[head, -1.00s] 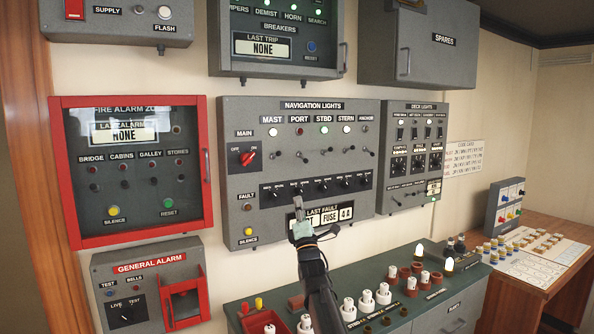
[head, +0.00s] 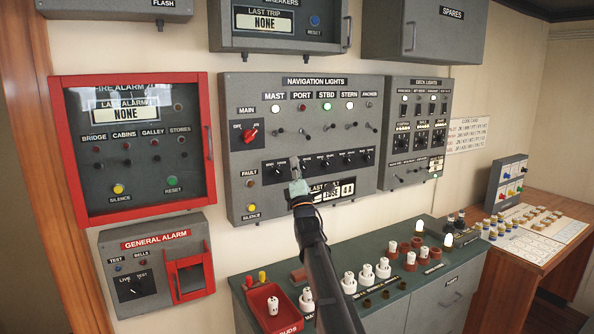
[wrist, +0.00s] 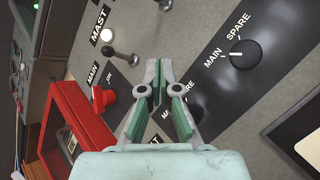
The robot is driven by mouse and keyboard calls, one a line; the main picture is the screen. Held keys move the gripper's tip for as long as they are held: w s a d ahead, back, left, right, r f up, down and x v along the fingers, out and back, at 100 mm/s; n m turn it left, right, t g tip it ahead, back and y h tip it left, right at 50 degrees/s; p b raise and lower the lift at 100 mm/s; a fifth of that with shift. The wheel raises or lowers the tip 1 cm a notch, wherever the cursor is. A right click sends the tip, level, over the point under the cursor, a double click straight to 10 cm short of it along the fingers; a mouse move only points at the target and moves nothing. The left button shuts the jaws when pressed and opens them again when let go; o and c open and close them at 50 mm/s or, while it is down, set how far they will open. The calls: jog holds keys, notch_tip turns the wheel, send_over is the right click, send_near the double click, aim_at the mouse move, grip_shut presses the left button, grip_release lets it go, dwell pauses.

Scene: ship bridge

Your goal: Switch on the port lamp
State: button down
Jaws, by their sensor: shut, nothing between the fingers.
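The navigation lights panel (head: 240,192) is on the wall. Its port lamp (head: 301,108) is dark red and looks unlit. The mast (head: 276,109), starboard (head: 326,106) and stern (head: 349,105) lamps glow. The port toggle (head: 303,130) sits below its lamp. A black strip (head: 372,166) of rotary knobs runs along the lower panel. My gripper (head: 294,173) is shut and empty, at the left part of this strip. In the wrist view my fingertips (wrist: 160,94) are between the mast toggle (wrist: 108,52) and a MAIN/SPARE knob (wrist: 245,54), its pointer appearing toward MAIN. Contact is unclear.
A red main switch (head: 249,133) is at the panel's left. The last-fault display (head: 346,188) reads FUSE 44, partly behind my arm. Below stands a counter (head: 395,247) with white fuses and brown holders. A red fire alarm box (head: 210,130) is left, deck lights (head: 446,120) right.

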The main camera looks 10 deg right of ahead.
aim_at(305, 134)
jog(key=p+x, duration=0.1)
jog(key=x, duration=0.2)
jog(key=p+x, duration=0.1)
jog(key=x, duration=0.1)
jog(key=shift+w+d+r, duration=0.15)
jog(key=shift+r, duration=0.2)
jog(key=shift+s+d+r+p, duration=0.1)
jog(key=shift+d+r+p, duration=0.1)
jog(key=shift+d+p, duration=0.3)
jog(key=shift+s+d+r+p, duration=0.15)
jog(key=shift+d+r+p, duration=0.1)
jog(key=shift+d, duration=0.9)
jog(key=shift+s+d+r+n+g+y+b, duration=0.1)
jog(key=shift+s+r+n+g+y+b, duration=0.25)
jog(key=shift+g+b, duration=0.3)
jog(key=b, duration=0.3)
jog(key=shift+s+d+r, duration=0.1)
jog(key=shift+r, duration=0.1)
jog(key=shift+s+r+b, duration=0.1)
jog(key=shift+r+b, duration=0.5)
jog(key=shift+b, duration=0.4)
jog(key=shift+f, duration=0.1)
